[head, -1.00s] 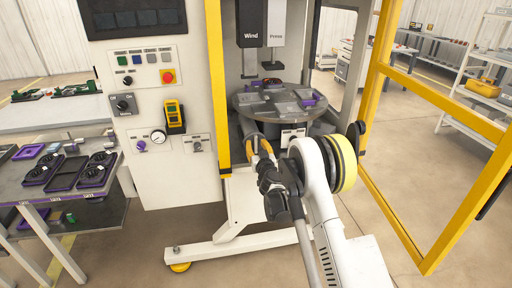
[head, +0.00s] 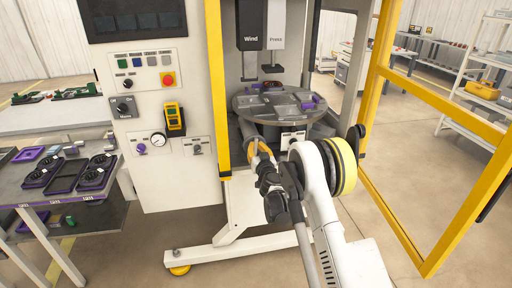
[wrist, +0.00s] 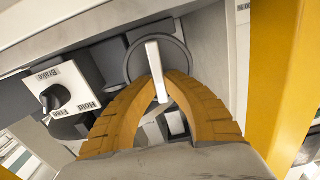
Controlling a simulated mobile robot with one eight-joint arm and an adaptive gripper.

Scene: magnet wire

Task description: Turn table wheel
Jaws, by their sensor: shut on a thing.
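The round rotary table (head: 250,116) stands inside the machine frame, with grey fixtures and purple pieces on top. Below its front edge my gripper (head: 262,150) reaches into the machine. In the wrist view a dark round wheel (wrist: 177,52) with a pale bar-shaped handle (wrist: 155,66) shows at the top middle. The yellow-orange fingers of my gripper (wrist: 160,95) close on this handle from both sides. In the head view my arm and gripper hide the wheel.
A black selector knob (wrist: 54,98) on a white plate marked Brake, Hold and Free sits left of the wheel. A yellow frame post (head: 216,90) stands left of my gripper and an open yellow door (head: 440,110) at right. Wind and Press heads (head: 250,30) hang above the table.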

